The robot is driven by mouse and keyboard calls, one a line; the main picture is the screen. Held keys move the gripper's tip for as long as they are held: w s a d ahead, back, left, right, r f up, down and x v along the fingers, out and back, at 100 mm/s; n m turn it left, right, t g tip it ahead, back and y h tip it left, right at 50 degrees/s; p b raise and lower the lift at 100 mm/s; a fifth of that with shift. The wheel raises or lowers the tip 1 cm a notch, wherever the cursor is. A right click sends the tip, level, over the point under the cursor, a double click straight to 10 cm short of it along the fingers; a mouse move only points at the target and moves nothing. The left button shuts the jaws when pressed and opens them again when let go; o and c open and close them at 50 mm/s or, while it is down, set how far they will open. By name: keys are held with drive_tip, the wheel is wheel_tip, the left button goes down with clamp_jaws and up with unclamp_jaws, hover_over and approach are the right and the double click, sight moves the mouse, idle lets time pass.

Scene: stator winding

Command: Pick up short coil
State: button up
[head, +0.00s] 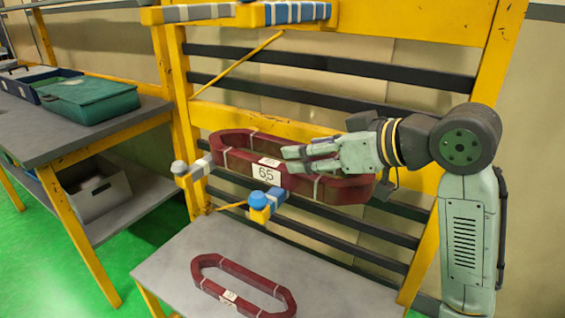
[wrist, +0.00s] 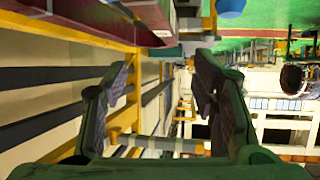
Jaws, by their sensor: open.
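Two dark red oblong ring coils are in the head view. The larger-looking coil (head: 228,139), with a white "65" label, rests on the yellow rack's arms. The smaller-looking coil (head: 204,267) lies flat on the grey table below, with a small white label on its near side. My gripper (head: 291,158) is open and points left, overlapping the rack coil near its label. Whether it touches that coil cannot be told. In the wrist view the open fingers (wrist: 163,75) have nothing between them, and part of a red coil (wrist: 152,14) shows at the top edge.
The yellow rack (head: 178,82) has blue-tipped and grey-tipped support arms close to my gripper. The grey table (head: 180,245) has bare room around the lower coil. A workbench (head: 40,135) at left carries a green bin (head: 95,100).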

sight(266, 160)
drive_tip(key=shift+s+d+f, duration=0.1)
drive_tip(key=shift+d+f, duration=0.1)
drive_tip(key=shift+f, duration=0.1)
drive_tip(key=x, duration=0.4)
drive_tip(key=shift+a+f+p, duration=0.15)
drive_tip(key=shift+f+p, duration=0.05)
drive_tip(key=shift+p, duration=0.2)
drive_tip(key=p+x, duration=0.1)
drive_tip(key=x, duration=0.5)
drive_tip(key=shift+s+f+p, duration=0.1)
drive_tip(key=shift+s+p, duration=0.1)
drive_tip(key=shift+p, duration=0.1)
drive_tip(key=shift+c, duration=0.2)
clamp_jaws()
